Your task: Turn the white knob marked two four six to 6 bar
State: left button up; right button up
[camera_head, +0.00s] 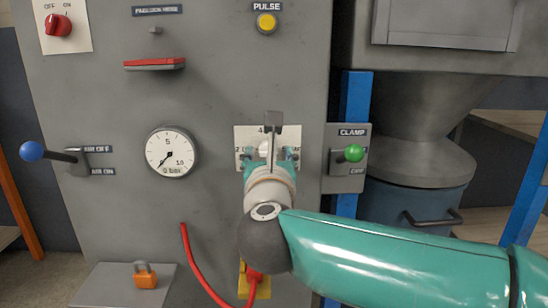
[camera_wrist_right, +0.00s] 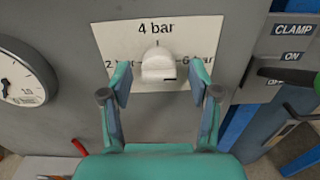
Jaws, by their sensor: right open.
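The white knob (camera_wrist_right: 158,66) sits on a white plate (camera_wrist_right: 112,36) printed "4 bar" above it and "6 bar" to its lower right. A label starting with 2 at lower left is partly hidden by a finger. A small mark above the knob lines up with "4 bar"; I cannot tell for sure which way the knob points. My right gripper (camera_wrist_right: 160,92) is open, one finger on each side of the knob, with visible gaps. In the head view the right gripper (camera_head: 268,158) covers most of the plate (camera_head: 242,134). My left gripper is out of view.
A round pressure gauge (camera_head: 171,152) is left of the plate, its needle pointing lower left. A green-tipped CLAMP lever (camera_head: 349,154) stands close on the right. A yellow PULSE button (camera_head: 266,22) is above. A red hose (camera_head: 197,264) hangs below.

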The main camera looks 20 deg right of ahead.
jog(key=shift+r, duration=0.1)
jog(key=v, duration=1.2)
